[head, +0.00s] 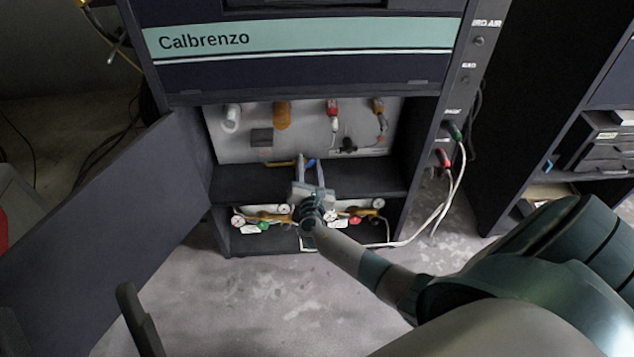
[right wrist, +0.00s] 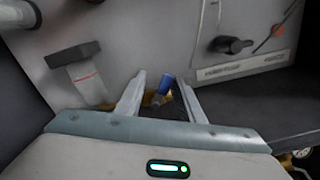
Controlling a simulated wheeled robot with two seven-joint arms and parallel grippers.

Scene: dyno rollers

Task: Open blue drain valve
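The blue valve handle (head: 310,163) is small and sits low at the back of the open cabinet bay, next to a yellow-brown fitting. In the right wrist view, the blue handle (right wrist: 165,85) stands tilted between the finger tips of my right gripper (right wrist: 160,79). The fingers are apart, with dark gaps beside the handle; I cannot tell whether either touches it. In the head view my right gripper (head: 308,165) reaches into the bay and partly hides the valve.
The cabinet door (head: 110,215) stands open at the left. The bay's back panel (head: 300,145) carries red and orange fittings. Gauges and valves (head: 265,217) line the lower shelf. White hoses (head: 445,205) hang at the right. The floor in front is mostly clear.

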